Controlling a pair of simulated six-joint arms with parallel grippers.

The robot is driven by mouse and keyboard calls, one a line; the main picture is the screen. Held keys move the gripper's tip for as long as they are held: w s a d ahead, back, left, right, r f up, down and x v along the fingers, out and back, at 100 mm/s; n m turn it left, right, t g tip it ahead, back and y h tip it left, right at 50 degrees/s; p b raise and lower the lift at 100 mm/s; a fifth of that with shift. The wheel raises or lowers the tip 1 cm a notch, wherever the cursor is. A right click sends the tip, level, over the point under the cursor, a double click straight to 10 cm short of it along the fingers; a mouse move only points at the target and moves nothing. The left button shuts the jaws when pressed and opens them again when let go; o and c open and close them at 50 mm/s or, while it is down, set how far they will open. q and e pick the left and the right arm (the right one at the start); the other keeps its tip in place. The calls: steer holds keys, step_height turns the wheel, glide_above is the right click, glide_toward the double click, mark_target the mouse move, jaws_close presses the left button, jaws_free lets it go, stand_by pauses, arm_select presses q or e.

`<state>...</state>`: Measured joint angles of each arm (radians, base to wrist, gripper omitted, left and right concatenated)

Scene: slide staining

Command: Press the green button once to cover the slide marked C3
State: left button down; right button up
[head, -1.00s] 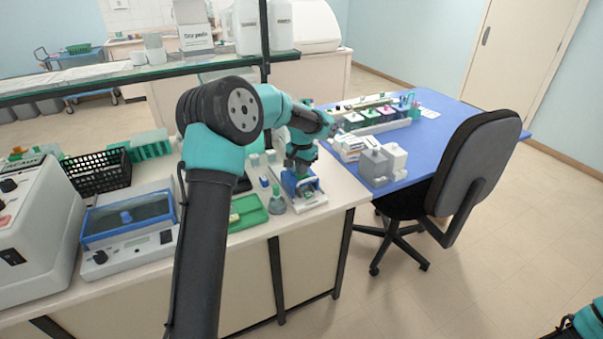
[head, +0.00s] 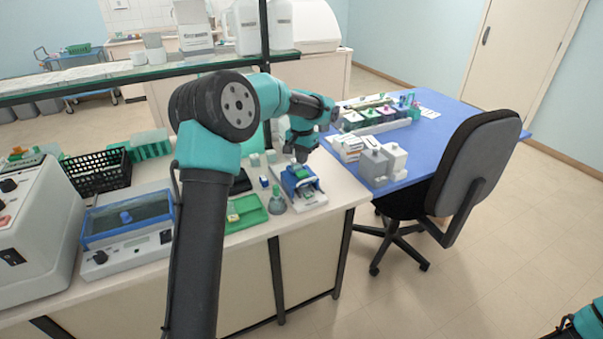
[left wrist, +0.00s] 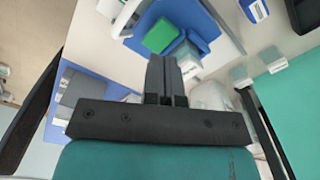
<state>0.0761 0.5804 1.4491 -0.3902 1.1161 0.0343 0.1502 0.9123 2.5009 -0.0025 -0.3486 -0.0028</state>
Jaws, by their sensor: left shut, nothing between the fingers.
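A blue and white device (head: 303,187) stands near the right end of the white bench. Its green button (head: 300,173) is on top and shows unpressed-looking height only vaguely. In the left wrist view the green button (left wrist: 161,36) sits on the blue body (left wrist: 200,27), just beyond my fingertips. My left gripper (head: 301,156) is above the device, apart from the button, with its fingers shut and empty; the shut fingers also show in the left wrist view (left wrist: 162,62). No C3 marking is readable. My right gripper is out of view.
A grey-green flask (head: 276,203) and a green tray (head: 247,212) stand left of the device. Grey and white boxes (head: 374,165) are on the blue table to the right. A shelf (head: 120,80) runs behind. An office chair (head: 470,160) stands at the right.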

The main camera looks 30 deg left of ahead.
arm_select(q)
steer(key=shift+r, duration=1.05)
